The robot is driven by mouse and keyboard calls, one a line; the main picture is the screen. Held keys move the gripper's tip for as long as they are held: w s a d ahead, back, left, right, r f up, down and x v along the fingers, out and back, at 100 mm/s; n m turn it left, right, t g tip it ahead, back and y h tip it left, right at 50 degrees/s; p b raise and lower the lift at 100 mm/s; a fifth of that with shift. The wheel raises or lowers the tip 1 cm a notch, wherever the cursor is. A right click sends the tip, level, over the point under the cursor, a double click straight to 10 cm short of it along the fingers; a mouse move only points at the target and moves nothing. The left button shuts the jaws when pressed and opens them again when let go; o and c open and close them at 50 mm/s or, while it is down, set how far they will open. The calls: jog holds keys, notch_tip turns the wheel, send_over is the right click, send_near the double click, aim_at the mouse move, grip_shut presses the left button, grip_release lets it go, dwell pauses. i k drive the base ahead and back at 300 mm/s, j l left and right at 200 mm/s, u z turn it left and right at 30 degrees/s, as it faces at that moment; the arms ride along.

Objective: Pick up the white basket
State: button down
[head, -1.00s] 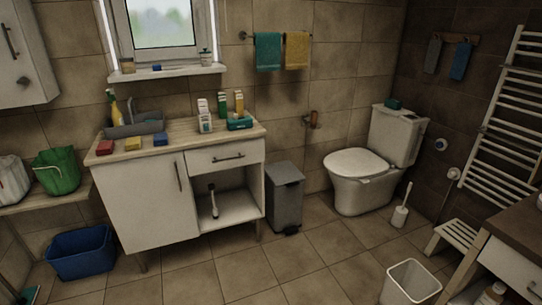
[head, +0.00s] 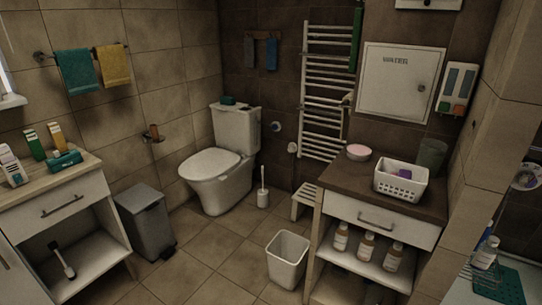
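A white basket (head: 400,188) with slotted sides stands upright on the dark brown top of a cabinet (head: 345,190) at the right. A purple or pink item (head: 403,173) shows inside it. A white open bin (head: 287,262) stands on the floor in front of the cabinet, to the left; it is a separate container. My gripper is not in view.
A pink-topped round container (head: 359,152) and a grey-green cup (head: 432,153) stand near the basket. Several bottles (head: 366,247) fill the shelf below. A grey pedal bin (head: 146,222) and a toilet (head: 220,170) stand left. The middle tiled floor (head: 215,255) is clear.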

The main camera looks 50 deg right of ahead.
aim_at(408, 191)
jog(key=z, duration=1.75)
